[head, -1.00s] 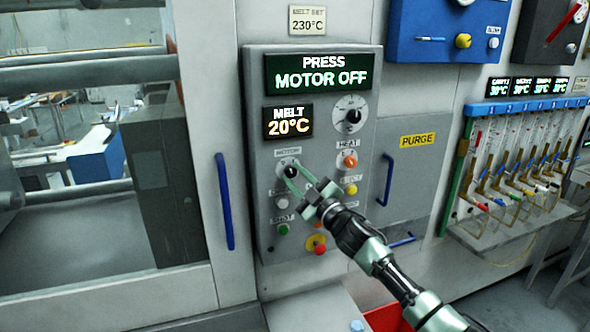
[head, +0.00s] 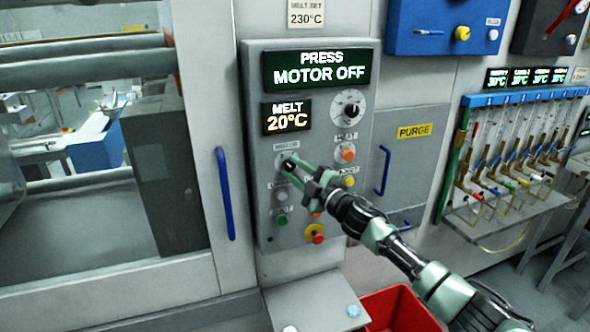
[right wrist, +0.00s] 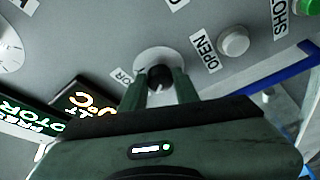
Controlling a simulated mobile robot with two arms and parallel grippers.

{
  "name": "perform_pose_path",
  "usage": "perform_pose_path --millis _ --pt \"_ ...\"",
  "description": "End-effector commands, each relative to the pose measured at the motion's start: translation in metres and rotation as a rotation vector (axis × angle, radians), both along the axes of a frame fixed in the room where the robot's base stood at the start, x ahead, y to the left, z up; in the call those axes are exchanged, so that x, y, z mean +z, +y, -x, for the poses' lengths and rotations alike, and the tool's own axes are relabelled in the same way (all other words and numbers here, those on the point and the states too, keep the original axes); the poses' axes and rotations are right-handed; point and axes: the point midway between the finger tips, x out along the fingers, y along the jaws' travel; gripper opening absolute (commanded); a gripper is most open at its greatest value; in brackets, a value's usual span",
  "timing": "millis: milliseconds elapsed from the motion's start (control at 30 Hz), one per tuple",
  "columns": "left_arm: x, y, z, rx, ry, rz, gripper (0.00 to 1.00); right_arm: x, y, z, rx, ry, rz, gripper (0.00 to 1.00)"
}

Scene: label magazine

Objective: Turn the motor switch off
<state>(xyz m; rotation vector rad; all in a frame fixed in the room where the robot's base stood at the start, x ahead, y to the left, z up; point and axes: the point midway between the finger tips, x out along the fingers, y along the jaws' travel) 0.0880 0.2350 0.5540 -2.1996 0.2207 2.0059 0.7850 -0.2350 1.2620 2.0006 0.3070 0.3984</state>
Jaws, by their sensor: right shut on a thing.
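The motor switch (head: 289,163) is a small black knob on a pale round plate under the MOTOR label, on the grey control panel (head: 258,215). My right gripper (head: 290,168) reaches it from the lower right, and its fingers are shut on the knob. In the right wrist view the knob (right wrist: 160,76) sits between the two green fingertips (right wrist: 160,88), with the pale plate behind it. The fingers partly hide the knob and its pointer. The display (head: 318,71) reads PRESS MOTOR OFF. My left gripper is out of view.
Close by on the panel are a white button (head: 280,195), a green button (head: 282,221), an orange knob (head: 347,155) and a red-and-yellow button (head: 315,234). Blue handles (head: 225,195) flank the panel. A red bin (head: 400,312) stands below right.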

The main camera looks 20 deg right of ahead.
Motion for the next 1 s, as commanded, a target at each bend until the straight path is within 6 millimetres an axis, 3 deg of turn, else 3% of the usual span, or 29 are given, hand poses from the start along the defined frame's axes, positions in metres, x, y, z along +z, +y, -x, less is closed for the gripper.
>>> perform_pose_path --millis 133,167,200,233,633,1000 --pt "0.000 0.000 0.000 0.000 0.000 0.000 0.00 -0.001 0.001 0.000 0.001 0.000 0.003 0.00" --pt "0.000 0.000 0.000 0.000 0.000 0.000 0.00 -0.001 0.001 0.000 0.002 0.001 0.002 0.39" --pt "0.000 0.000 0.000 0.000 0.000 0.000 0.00 -0.001 0.001 0.000 0.002 0.001 0.002 0.50" --pt "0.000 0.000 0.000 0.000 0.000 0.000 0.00 -0.001 0.001 0.000 0.001 0.001 0.002 0.52" --pt "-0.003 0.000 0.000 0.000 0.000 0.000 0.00 -0.003 -0.003 0.005 -0.001 0.001 0.001 0.52" --pt "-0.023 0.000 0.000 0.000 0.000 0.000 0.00 -0.013 -0.023 0.054 0.001 0.002 0.002 0.52"
